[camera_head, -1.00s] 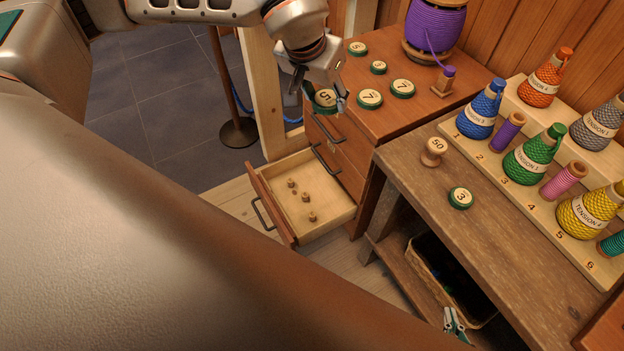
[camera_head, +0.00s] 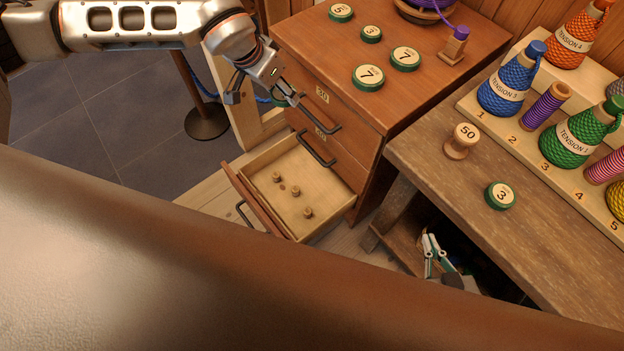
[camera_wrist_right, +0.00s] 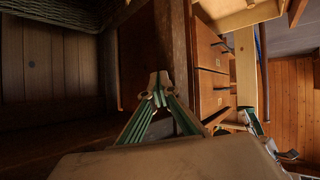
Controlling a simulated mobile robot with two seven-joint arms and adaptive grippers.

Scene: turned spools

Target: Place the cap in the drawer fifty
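A green-rimmed cap (camera_head: 283,101) is at the fingers of my left gripper (camera_head: 267,97), tilted with its face mostly hidden. The gripper appears shut on it, beside the cabinet's front and above the open drawer. The open bottom drawer (camera_head: 254,199) holds three small wooden pegs; its front label is not visible. The closed drawers above are marked 30 (camera_head: 322,95) and 40 (camera_head: 320,131). My right gripper (camera_head: 432,243) is low by the bench's shelf, empty. Its green fingers meet at the tips in the right wrist view (camera_wrist_right: 159,88).
More green caps, two marked 7 (camera_head: 368,77), lie on the cabinet top (camera_head: 320,50). A stand (camera_head: 206,121) is behind the left arm.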

